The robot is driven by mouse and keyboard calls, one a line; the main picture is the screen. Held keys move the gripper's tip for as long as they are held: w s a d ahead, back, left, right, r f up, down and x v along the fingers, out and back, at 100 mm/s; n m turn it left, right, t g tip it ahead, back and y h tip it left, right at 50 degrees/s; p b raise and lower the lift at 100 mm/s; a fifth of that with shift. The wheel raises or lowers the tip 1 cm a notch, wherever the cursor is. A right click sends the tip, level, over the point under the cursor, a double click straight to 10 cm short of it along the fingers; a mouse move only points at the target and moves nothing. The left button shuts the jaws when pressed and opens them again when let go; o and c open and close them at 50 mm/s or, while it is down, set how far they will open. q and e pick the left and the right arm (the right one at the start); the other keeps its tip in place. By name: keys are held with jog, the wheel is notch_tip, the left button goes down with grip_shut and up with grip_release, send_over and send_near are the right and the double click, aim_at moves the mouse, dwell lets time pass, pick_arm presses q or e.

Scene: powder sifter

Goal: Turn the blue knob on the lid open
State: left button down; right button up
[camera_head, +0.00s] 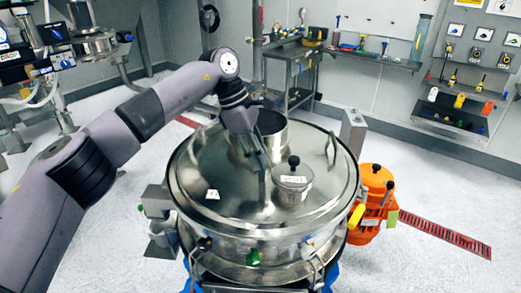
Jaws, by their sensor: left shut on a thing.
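A round steel lid (225,190) covers the wide steel sifter drum in the middle of the head view. My left arm reaches over it from the left. My left gripper (261,166) points down over the middle of the lid, shut on a narrow upright part there. The fingers hide most of that part, and I cannot tell its colour. I see no blue knob on the lid. A small round cap (291,185) with a white label and black knob (294,161) stands just right of the gripper. My right gripper is not in view.
An open steel cylinder (272,128) rises behind the gripper. A curved handle (329,148) stands on the lid's right side. An orange motor (374,190) sits right of the drum. A workbench (352,54) and wall shelf (450,117) hold tools. Floor at right is mostly clear.

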pick_arm(q)
jog(key=shift+r, duration=0.1)
dwell(0.5)
jog(key=c, duration=1.4)
grip_release()
jog(key=v, duration=1.2)
jog(key=shift+w, duration=0.1)
